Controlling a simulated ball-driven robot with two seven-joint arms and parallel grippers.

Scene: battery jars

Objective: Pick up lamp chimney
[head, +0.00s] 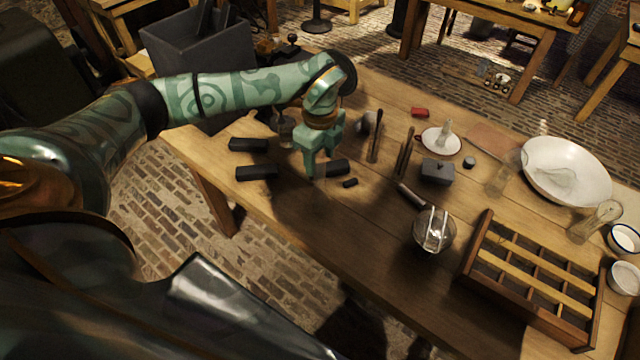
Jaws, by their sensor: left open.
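I cannot tell for certain which glass piece is the lamp chimney. A clear, bulging glass piece (562,178) lies in the wide white basin (535,150) at the right. Another clear glass, tapered (607,211), leans or lies beside the basin, and a faint clear glass (498,180) stands left of it. My left gripper (318,172) points down over the left part of the table, open, far left of these glasses. Dark blocks lie around it, and I see nothing held. My right gripper is not in view.
A divided wooden crate (483,222) stands at the front right, with a glass jar (433,232) left of it. A grey lidded box (437,172) and a white saucer (428,143) are mid-table. Dark blocks (257,173) lie at left. The front middle is clear.

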